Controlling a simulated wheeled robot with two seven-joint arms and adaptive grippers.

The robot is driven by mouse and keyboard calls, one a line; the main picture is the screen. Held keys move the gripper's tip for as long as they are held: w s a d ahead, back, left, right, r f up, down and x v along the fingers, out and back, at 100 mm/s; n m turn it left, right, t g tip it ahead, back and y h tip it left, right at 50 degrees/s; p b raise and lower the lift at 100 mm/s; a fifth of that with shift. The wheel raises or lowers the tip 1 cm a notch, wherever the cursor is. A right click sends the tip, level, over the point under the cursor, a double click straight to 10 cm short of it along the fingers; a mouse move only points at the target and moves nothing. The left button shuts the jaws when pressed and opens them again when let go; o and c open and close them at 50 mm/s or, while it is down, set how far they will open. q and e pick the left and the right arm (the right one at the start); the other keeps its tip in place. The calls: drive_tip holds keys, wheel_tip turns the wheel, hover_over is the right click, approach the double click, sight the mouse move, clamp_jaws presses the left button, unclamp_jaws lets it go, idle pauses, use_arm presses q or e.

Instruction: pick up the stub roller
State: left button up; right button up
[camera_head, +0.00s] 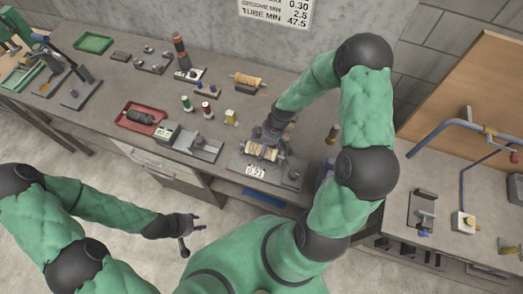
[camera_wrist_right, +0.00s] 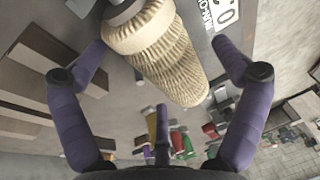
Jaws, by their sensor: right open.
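A beige ridged roller (camera_head: 262,152), which I take to be the stub roller, sits on a grey fixture (camera_head: 286,176) with a white number label at the front of the bench. In the right wrist view the roller (camera_wrist_right: 160,55) lies tilted across the space between the purple fingers of my right gripper (camera_wrist_right: 160,48). That gripper is open around or just above it, and I cannot tell whether it touches. In the head view my right gripper (camera_head: 272,137) is partly hidden by its own arm. My left gripper (camera_head: 194,237) is open and empty in front of the bench.
A similar tan roller (camera_head: 248,80) lies farther back on the bench. A red tray (camera_head: 126,124) with a dark part, a grey device (camera_head: 190,144) and several small spools stand to the left. A wall bounds the back. A second bench (camera_head: 450,240) with blue pipes is at right.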

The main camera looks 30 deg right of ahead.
drive_tip(key=c, duration=1.7)
drive_tip(key=shift+r, duration=0.1)
